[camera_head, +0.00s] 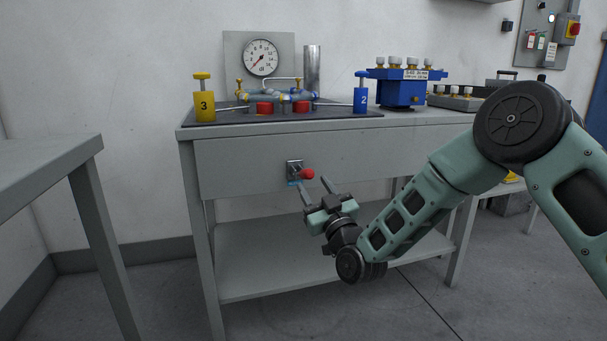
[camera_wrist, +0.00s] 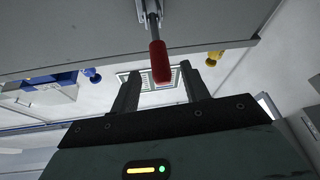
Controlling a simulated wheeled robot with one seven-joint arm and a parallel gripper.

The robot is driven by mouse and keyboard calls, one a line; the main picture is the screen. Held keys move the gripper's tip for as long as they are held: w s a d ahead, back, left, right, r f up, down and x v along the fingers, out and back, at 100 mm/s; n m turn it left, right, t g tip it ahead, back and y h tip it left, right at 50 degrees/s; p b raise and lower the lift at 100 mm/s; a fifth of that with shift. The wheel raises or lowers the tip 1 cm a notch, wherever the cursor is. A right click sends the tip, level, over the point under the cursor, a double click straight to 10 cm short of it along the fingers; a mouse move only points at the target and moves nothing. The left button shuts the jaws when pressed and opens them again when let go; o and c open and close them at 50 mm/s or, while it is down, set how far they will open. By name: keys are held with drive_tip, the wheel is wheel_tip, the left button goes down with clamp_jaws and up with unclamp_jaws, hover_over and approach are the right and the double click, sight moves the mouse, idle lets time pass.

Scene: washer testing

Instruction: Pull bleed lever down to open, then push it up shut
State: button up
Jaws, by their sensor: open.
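The bleed lever has a red grip (camera_head: 307,174) on a small metal bracket (camera_head: 294,170) at the front panel of the workbench. In the head view the grip sticks out toward the viewer from the bracket. In the wrist view the red grip (camera_wrist: 160,62) hangs on a metal rod, with its end near the gap between my two fingers. My gripper (camera_head: 314,184) is open and empty, just below the grip in the head view, with its fingers pointing up toward it. I cannot tell whether a finger touches the grip.
The grey workbench (camera_head: 240,167) carries a dial gauge (camera_head: 262,58), a yellow post marked 3 (camera_head: 204,103), a blue post marked 2 (camera_head: 361,98) and a blue valve block (camera_head: 400,92). Another grey table (camera_head: 40,165) stands at left.

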drive_tip(key=b+x, duration=0.1)
drive_tip(key=x, duration=0.6)
drive_tip(key=shift+w+r, duration=0.1)
drive_tip(key=shift+w, duration=0.1)
clamp_jaws()
